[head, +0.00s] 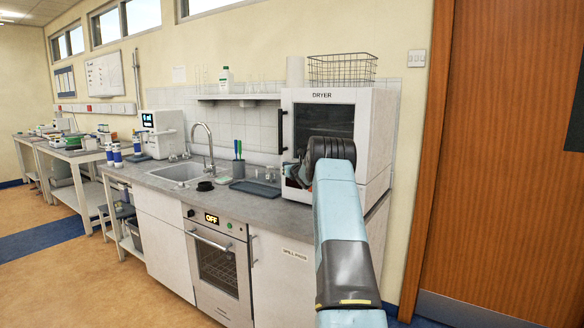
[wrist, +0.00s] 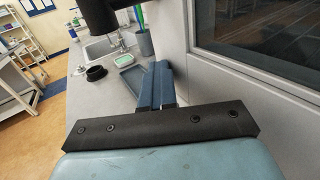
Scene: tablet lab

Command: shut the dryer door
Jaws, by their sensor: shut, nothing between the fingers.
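The dryer (head: 383,135) is a white box with a "DRYER" label, standing on the right end of the counter. Its door (head: 325,118) has a dark window and a black upright handle (head: 281,130) on its left edge. The door looks flush with the front or nearly so; I cannot tell whether a small gap is left. My gripper (wrist: 157,70) is shut and empty, its blue fingers over the counter beside a pale upright panel with a dark window (wrist: 265,35). Contact cannot be told.
The grey counter (head: 235,197) holds a sink (head: 180,172), a pen cup (head: 238,169), a tray (head: 256,188) and a small black dish (head: 205,186) left of the dryer. A wire basket (head: 342,68) sits on top of the dryer. Open floor lies at the left.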

